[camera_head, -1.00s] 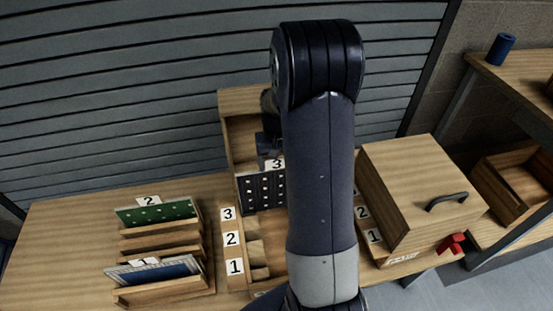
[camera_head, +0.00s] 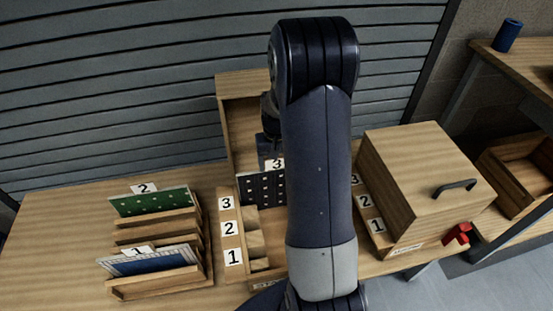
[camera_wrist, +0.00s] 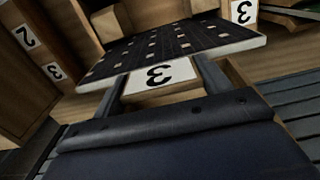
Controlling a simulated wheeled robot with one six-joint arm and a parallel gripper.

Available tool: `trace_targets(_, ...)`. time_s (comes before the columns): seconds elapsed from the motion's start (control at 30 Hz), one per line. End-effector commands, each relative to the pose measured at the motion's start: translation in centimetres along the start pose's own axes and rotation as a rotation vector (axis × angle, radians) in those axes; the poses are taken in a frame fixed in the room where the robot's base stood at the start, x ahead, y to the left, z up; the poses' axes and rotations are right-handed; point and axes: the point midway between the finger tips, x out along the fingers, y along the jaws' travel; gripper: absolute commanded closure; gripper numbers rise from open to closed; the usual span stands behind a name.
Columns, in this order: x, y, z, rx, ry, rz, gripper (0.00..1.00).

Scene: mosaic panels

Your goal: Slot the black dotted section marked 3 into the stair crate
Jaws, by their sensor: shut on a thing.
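The black dotted section marked 3 (camera_head: 258,190) stands upright at the rear of the stair crate (camera_head: 231,229), beside the crate's label 3. Its white 3 tag points up. My gripper (camera_head: 270,158) is shut on the section at its tag, and my arm hides its right part. In the wrist view the dotted face (camera_wrist: 165,45) shows beyond my gripper (camera_wrist: 160,82), with the tag between the fingers. The section's lower edge meets the crate's inside near row 3; I cannot tell whether it is seated in the slot. Rows 2 and 1 show bare wooden steps.
A rack (camera_head: 160,289) at left holds a green panel marked 2 (camera_head: 150,202) and a blue panel marked 1 (camera_head: 155,261). A closed wooden box (camera_head: 400,170) with a dark handle stands at right, next to another numbered strip. A tall board (camera_head: 236,130) rises behind the stair crate.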

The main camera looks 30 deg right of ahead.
Motion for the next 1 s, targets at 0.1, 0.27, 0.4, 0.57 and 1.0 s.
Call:
trace_targets(0.1,0.9,0.0,-0.1,0.0,0.002,0.0,0.98)
trace_targets(0.27,1.9,0.0,-0.1,0.0,0.003,0.0,0.98)
trace_targets(0.4,2.8,0.0,-0.1,0.0,0.003,0.0,0.98)
trace_targets(0.57,3.4,0.0,-0.1,0.0,0.003,0.0,0.98)
trace_targets(1.0,3.9,0.0,-0.1,0.0,0.003,0.0,0.98)
